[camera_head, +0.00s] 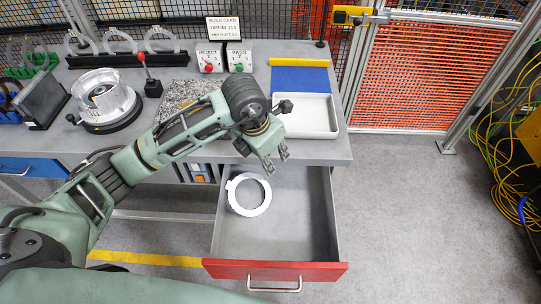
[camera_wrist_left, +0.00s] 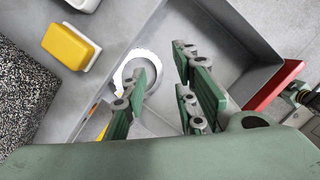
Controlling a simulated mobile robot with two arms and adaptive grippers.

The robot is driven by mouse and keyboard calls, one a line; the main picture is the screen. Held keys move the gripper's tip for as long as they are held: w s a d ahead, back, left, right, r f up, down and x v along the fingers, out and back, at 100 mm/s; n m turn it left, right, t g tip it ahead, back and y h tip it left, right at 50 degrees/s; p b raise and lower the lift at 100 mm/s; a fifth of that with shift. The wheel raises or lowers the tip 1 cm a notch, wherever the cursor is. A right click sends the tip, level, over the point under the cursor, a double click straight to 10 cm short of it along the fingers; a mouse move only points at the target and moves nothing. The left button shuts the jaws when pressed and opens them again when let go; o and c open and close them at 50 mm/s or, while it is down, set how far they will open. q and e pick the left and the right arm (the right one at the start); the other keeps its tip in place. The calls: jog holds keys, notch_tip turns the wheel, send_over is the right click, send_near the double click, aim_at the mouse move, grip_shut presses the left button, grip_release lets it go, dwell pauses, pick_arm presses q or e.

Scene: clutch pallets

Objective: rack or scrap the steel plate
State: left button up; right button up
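A steel plate, a pale flat ring with a small tab (camera_head: 248,195), lies on the floor of the open red-fronted drawer (camera_head: 276,270), toward its left side. In the left wrist view the ring (camera_wrist_left: 123,72) shows beyond the fingers, partly hidden by one of them. My left gripper (camera_head: 277,160) is above the back part of the drawer, near the table's front edge. In the wrist view its two green-padded fingers (camera_wrist_left: 163,105) are apart with nothing between them.
On the table are a white tray (camera_head: 309,130), a blue mat (camera_head: 300,79), a speckled granite slab (camera_head: 184,93), a metal drum (camera_head: 104,96) and REJECT (camera_head: 209,58) and PASS (camera_head: 239,58) button boxes. A build card (camera_head: 224,29) stands behind. Floor to the right is clear.

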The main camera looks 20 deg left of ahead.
pick_arm(q)
jog(key=v, duration=1.1)
jog(key=shift+r, duration=0.3)
jog(key=shift+s+a+f, duration=0.1)
